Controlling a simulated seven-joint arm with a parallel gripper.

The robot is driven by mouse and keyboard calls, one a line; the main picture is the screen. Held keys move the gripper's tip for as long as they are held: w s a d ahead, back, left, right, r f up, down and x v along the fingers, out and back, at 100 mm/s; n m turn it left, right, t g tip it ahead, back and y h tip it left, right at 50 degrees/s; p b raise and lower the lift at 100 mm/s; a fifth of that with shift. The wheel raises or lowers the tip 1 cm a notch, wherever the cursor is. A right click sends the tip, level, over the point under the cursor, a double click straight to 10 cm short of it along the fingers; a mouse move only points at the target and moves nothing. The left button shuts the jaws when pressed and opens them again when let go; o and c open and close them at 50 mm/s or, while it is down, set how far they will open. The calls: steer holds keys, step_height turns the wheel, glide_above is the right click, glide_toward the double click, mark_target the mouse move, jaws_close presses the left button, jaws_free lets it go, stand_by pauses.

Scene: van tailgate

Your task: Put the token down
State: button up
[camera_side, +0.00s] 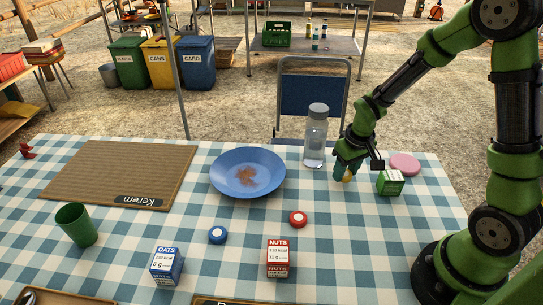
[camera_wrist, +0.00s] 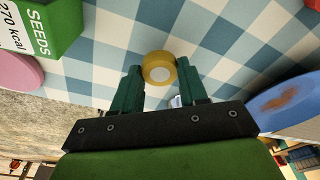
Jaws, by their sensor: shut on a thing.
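A yellow token (camera_side: 348,177) with a pale round centre is between the fingertips of my gripper (camera_side: 342,173), low over the checked tablecloth right of the clear bottle. In the wrist view the token (camera_wrist: 159,62) sits between the two dark green fingers of my gripper (camera_wrist: 158,74), which is shut on it. I cannot tell whether the token touches the cloth. A blue token (camera_side: 217,235) and a red token (camera_side: 298,219) lie on the cloth nearer the front.
The green seeds box (camera_side: 390,183) and a pink disc (camera_side: 404,163) are close right of my gripper. The clear bottle (camera_side: 315,140) stands close left, beside the blue plate (camera_side: 247,172). The nuts box (camera_side: 278,258), oats box (camera_side: 166,265), green cup (camera_side: 76,225) and brown mat (camera_side: 120,173) are farther off.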

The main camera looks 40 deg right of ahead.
steer(key=r, duration=0.5)
steer(key=a+r, duration=0.1)
steer(key=r, duration=0.1)
steer(key=shift+w+r, duration=0.1)
steer(key=shift+r, duration=0.05)
steer(key=a+f+n, duration=0.1)
steer(key=a+n, duration=0.1)
steer(key=a, duration=0.2)
steer(key=a+f+n, duration=0.1)
steer(key=a+n, duration=0.1)
steer(key=a, duration=0.1)
steer(key=a+f+n+y, duration=0.1)
steer(key=a+n, duration=0.1)
steer(key=a, duration=0.2)
steer(key=shift+a+f+g, duration=0.3)
steer(key=shift+w+a+n, duration=0.2)
steer(key=shift+n, duration=0.2)
glide_above(259, 177)
steer(key=shift+s+d+f, duration=0.1)
steer(key=shift+s+f, duration=0.1)
steer(key=shift+f, duration=2.35)
steer(key=shift+f, duration=0.1)
steer(key=o, duration=0.7)
steer(key=shift+o, duration=0.2)
